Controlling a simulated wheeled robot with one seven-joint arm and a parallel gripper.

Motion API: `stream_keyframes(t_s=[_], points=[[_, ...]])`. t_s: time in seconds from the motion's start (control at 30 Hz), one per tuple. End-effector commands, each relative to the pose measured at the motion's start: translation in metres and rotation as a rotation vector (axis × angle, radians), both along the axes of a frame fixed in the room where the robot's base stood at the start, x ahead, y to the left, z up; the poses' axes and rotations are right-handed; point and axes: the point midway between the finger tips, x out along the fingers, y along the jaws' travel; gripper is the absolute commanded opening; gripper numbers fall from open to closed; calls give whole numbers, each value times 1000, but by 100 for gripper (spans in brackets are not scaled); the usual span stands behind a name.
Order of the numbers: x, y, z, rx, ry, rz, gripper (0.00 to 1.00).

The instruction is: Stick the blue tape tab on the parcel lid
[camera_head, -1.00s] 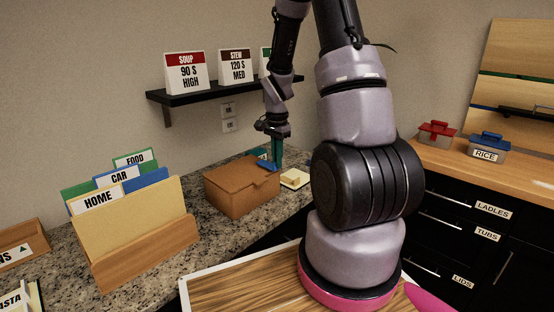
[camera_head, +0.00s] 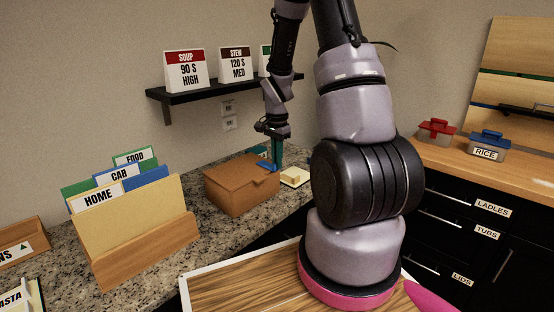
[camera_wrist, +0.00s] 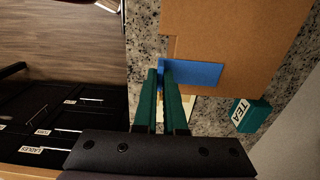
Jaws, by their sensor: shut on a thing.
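The parcel is a closed brown cardboard box (camera_head: 234,190) on the granite counter; its lid (camera_wrist: 235,35) fills the upper part of the wrist view. The blue tape tab (camera_wrist: 196,73) lies over the lid near its edge, and it also shows in the head view (camera_head: 267,165). My gripper (camera_wrist: 162,72), with teal fingers, is shut on the tab's left end, just beyond the lid's edge. In the head view my gripper (camera_head: 277,166) is at the parcel's right back side. I cannot tell whether the tab's whole underside touches the lid.
A cream block (camera_head: 294,177) sits right of the parcel. A teal TEA box (camera_wrist: 251,115) stands close to the parcel. A wooden file holder (camera_head: 145,250) with labelled folders is at the left. A black shelf (camera_head: 205,93) with cards hangs above the counter.

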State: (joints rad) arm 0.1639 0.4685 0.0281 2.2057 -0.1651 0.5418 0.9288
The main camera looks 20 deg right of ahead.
Motion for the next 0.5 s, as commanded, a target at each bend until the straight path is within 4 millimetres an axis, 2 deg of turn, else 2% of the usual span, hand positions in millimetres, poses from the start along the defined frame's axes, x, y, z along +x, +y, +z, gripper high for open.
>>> stream_keyframes(t_s=[0.47,0.5], points=[[0,0,-2,0,0,0,0],[0,0,-2,0,0,0,16]])
